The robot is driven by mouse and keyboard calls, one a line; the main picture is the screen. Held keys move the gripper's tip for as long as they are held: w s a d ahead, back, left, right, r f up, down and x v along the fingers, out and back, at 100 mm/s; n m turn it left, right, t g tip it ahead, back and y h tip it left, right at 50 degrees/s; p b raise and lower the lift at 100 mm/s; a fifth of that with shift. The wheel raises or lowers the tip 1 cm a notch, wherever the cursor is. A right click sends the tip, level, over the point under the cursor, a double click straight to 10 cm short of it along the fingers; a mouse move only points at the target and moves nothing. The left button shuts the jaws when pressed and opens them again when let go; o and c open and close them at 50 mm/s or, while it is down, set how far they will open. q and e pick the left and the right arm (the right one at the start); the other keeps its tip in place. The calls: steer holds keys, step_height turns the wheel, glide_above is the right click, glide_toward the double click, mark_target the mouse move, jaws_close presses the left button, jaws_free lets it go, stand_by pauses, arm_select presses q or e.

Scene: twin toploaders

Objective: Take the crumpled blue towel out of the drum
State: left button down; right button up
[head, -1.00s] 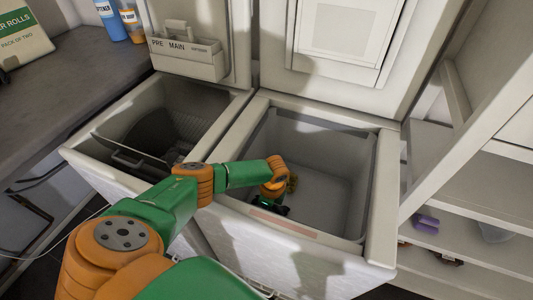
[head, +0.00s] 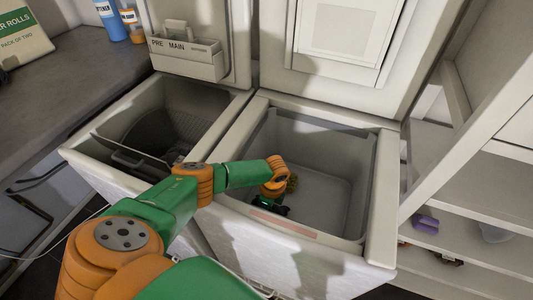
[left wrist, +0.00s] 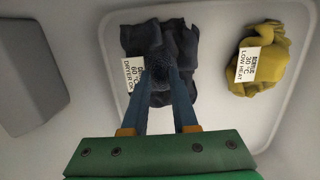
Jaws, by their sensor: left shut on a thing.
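The crumpled dark blue towel (left wrist: 186,45) lies on the light floor of the drum in the left wrist view, with a white tag at its left edge. My left gripper (left wrist: 158,62) points down at it, its fingers shut on a bunched fold near the middle. In the head view my left gripper (head: 277,208) is down inside the right-hand open drum (head: 340,150), near its front left side. The towel is mostly hidden there by my wrist. My right gripper is in neither view.
A crumpled yellow cloth (left wrist: 262,58) with a white tag lies right of the towel, apart from it. The left-hand opening (head: 165,125) has a dark interior. Raised lids stand behind both. Shelves (head: 470,210) are on the right, a grey counter (head: 75,75) on the left.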

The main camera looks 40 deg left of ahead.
arm_select(q)
steer(key=shift+r, duration=0.1)
stand_by(0.4)
steer(key=shift+r, duration=0.4)
step_height(320, 180, up, 34)
steer(key=p, duration=1.5)
steer(key=shift+r+p, duration=0.2)
steer(key=shift+p, duration=0.2)
